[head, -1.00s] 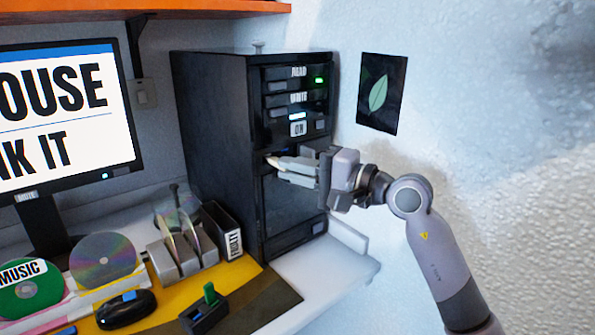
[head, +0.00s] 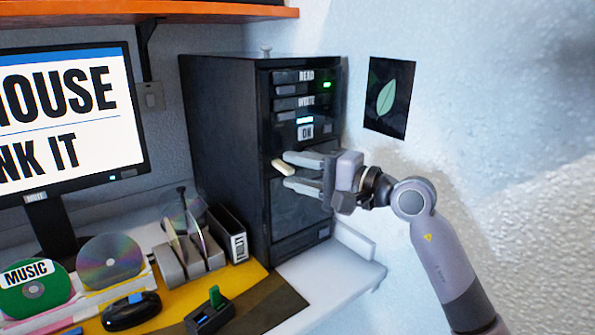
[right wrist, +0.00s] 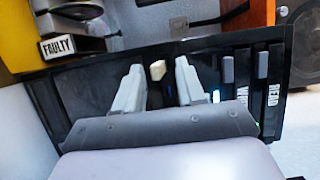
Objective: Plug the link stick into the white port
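A cream stick (head: 283,167), which looks like the link stick, juts out from the front of the black computer tower (head: 222,150), below the ON button. It also shows in the right wrist view (right wrist: 158,70) between the spread fingers, with a gap on both sides. My right gripper (head: 297,172) is open at the tower front and holds nothing; it also shows in the right wrist view (right wrist: 160,80). The white port is not distinguishable; the stick's inner end is hidden at the panel. My left gripper is out of view.
The tower has drives marked READ (head: 307,76) and WRITE, with a green light. A FAULTY box (head: 225,232), a disc rack, a dark holder with a green stick (head: 215,296) and a monitor (head: 60,120) stand left. An orange shelf (head: 200,10) hangs above.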

